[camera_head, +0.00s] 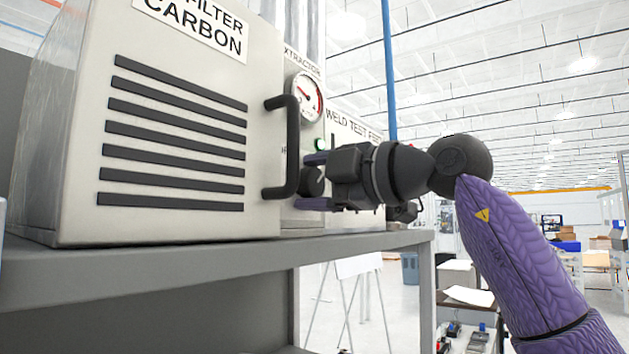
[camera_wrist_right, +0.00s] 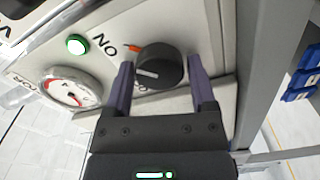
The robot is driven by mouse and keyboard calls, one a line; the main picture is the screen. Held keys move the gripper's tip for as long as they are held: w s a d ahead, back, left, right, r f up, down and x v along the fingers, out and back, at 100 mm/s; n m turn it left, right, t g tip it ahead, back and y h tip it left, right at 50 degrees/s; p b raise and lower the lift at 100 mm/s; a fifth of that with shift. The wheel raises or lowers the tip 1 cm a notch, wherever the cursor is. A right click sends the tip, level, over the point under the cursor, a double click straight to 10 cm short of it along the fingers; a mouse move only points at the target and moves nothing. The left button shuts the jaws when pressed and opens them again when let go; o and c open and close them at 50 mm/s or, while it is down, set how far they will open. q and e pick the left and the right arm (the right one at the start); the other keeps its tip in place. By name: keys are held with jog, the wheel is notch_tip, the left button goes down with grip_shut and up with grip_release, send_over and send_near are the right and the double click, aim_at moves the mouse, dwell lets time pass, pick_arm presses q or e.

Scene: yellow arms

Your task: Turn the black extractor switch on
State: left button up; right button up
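The black extractor switch (camera_wrist_right: 160,66) is a round knob on the pale panel, with a white line on its face. In the right wrist view, an "ON" label and a red mark lie at its upper left, and a partly hidden label lies below it. The white line does not point at the red mark. My right gripper (camera_head: 313,182) has its purple fingers on either side of the knob (camera_head: 312,181), with small gaps visible; it also shows in the right wrist view (camera_wrist_right: 161,78). Contact is unclear. My left gripper is out of view.
A green lamp (camera_wrist_right: 77,44) and a round gauge (camera_head: 307,97) are beside the knob. A black handle (camera_head: 291,145) on the filter carbon box (camera_head: 190,60) stands close to my right gripper. The grey shelf (camera_head: 200,265) runs below.

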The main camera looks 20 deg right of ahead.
jog(key=shift+o, duration=1.1)
jog(key=shift+d, duration=0.1)
jog(key=shift+s+d, duration=0.15)
jog(key=shift+s, duration=0.05)
jog(key=b+v, duration=0.3)
jog(key=v, duration=0.6)
jog(key=shift+s+d, duration=0.1)
jog(key=shift+s, duration=0.05)
